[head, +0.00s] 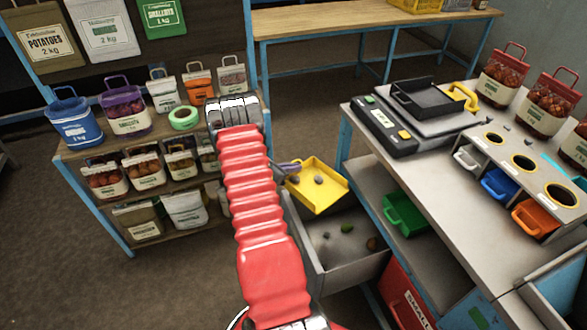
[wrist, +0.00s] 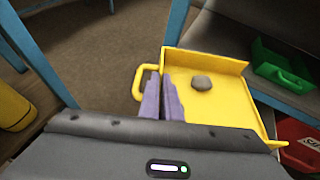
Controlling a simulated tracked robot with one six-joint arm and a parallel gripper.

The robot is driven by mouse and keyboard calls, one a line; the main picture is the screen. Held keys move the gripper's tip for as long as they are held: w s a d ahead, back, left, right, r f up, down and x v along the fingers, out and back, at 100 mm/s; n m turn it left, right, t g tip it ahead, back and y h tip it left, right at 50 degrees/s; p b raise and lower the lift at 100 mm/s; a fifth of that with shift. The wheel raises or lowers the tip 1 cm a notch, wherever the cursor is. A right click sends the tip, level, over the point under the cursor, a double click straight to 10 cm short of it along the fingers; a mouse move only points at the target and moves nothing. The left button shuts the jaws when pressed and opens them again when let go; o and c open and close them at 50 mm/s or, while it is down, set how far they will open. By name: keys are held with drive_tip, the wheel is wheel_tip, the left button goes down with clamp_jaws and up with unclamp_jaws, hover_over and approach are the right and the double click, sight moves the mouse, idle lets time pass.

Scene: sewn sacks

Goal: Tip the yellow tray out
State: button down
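The yellow tray (head: 331,196) hangs in the air over the left part of an open grey bin (head: 358,272). Grey lumps lie in it; one grey lump (wrist: 202,83) shows in the wrist view. My gripper (head: 291,167) has purple fingers at the tray's left, handle side. In the wrist view the fingers (wrist: 162,98) are closed at the tray's side wall beside the yellow handle (wrist: 138,84). The exact contact is partly hidden by the fingers. The tray looks roughly level, perhaps slightly tilted. The bin holds a few small dark and green lumps.
A bench (head: 424,150) stands to the right with a scale (head: 420,122) and coloured scoops. A green tray (head: 404,213) sits on its lower shelf. A shelf of sacks (head: 140,165) is to the left. Open floor lies between shelf and bench.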

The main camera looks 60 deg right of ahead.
drive_tip(key=shift+s+a+r+m+t+h, duration=0.15)
drive_tip(key=shift+s+r+m+t, duration=0.15)
drive_tip(key=shift+r, duration=0.2)
drive_tip(key=shift+s+a+r+m+t+h, duration=0.1)
drive_tip(key=shift+s+r+m+t, duration=0.2)
drive_tip(key=shift+r, duration=0.2)
drive_tip(key=shift+s+a+r+m+t+h, duration=0.1)
drive_tip(key=shift+s+r+m+t+h, duration=0.1)
drive_tip(key=shift+r+m, duration=0.25)
drive_tip(key=s+a+r+m+t+h, duration=0.2)
drive_tip(key=s+a+r+m, duration=0.1)
drive_tip(key=s, duration=0.5)
drive_tip(key=s+a+r+m+t+h, duration=0.2)
drive_tip(key=s+a+r+m, duration=0.2)
drive_tip(key=s, duration=0.4)
drive_tip(key=shift+r+m, duration=0.55)
drive_tip(key=shift+r, duration=0.15)
wheel_tip(320, 180, up, 6)
drive_tip(key=n+g+y, duration=0.4)
drive_tip(key=n+g, duration=0.1)
drive_tip(key=n, duration=0.4)
drive_tip(key=shift+n+y, duration=0.35)
drive_tip(key=shift+n, duration=0.05)
idle(0.7)
